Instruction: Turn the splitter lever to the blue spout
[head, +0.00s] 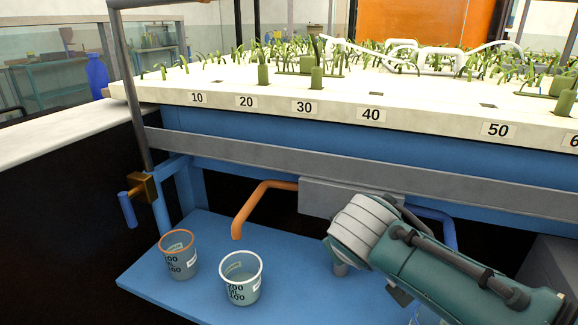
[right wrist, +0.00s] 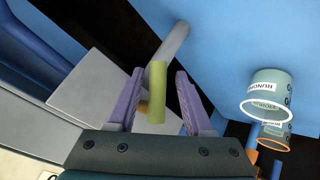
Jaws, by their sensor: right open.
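The grey splitter box (head: 318,197) hangs under the flume, with the orange spout (head: 250,203) on its left. The blue spout (head: 440,224) shows on the right, partly behind my right arm. The lever is hidden in the head view. In the right wrist view a yellow-green lever handle (right wrist: 157,92) stands between the two purple fingers of my right gripper (right wrist: 160,74). The fingers are apart, with gaps beside the handle. The splitter box (right wrist: 95,85) and a grey pipe (right wrist: 174,50) are close by. My left gripper is out of view.
An orange-rimmed cup (head: 179,262) and a white-rimmed cup (head: 241,287) stand on the blue shelf (head: 205,232). A brass valve with a blue handle (head: 128,209) is at the left. A grey rail (head: 300,167) and the planted flume bed (head: 220,83) lie above.

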